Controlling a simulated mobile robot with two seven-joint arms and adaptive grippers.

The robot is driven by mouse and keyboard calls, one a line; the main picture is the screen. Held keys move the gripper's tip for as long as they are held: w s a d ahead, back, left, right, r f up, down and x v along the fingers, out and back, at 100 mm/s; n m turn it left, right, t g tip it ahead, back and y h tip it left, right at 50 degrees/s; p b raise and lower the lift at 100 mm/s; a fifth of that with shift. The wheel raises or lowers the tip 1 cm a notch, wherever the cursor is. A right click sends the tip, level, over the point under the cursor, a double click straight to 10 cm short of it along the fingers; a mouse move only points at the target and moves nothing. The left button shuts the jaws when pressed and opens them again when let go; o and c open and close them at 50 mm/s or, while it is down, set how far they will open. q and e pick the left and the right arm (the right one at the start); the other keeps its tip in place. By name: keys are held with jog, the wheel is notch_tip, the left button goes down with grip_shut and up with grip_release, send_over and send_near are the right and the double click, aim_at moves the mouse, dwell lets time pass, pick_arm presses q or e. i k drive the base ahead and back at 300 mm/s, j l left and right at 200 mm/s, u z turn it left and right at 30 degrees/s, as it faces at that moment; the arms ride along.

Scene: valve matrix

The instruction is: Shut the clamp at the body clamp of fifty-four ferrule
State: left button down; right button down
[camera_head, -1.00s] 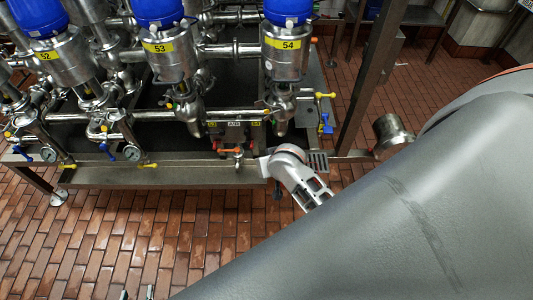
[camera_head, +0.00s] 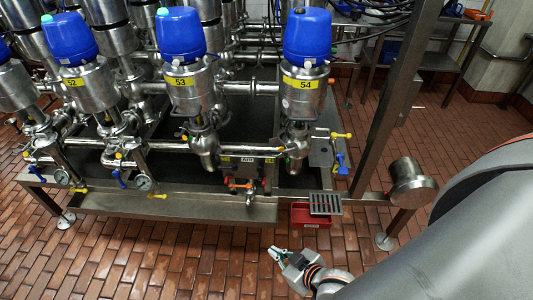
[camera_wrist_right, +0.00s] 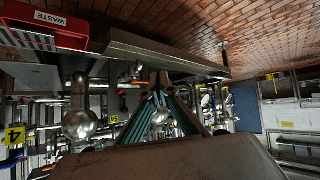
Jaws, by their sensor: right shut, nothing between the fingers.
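Valve 54 (camera_head: 303,100) stands upright at the right end of the front row in the head view, with a blue head and a yellow number label. Its lower pipe joint (camera_head: 298,138) is small, and I cannot tell whether a clamp there is open or shut. My right gripper (camera_head: 276,251) is shut and empty, in front of the rig and below its front edge in the picture, apart from the valve. Its teal fingers (camera_wrist_right: 160,88) meet in the right wrist view, with rig pipework behind them. My left gripper is not in view.
A red waste bin (camera_head: 309,217) is partly under a grate (camera_head: 325,204) at the rig's front right. It also shows in the wrist view (camera_wrist_right: 45,28). A steel post (camera_head: 388,100) and a round steel part (camera_head: 412,184) stand to the right. Tiled floor in front is clear.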

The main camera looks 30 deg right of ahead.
aim_at(275, 139)
jog(key=i+z, duration=0.1)
jog(key=z, duration=0.75)
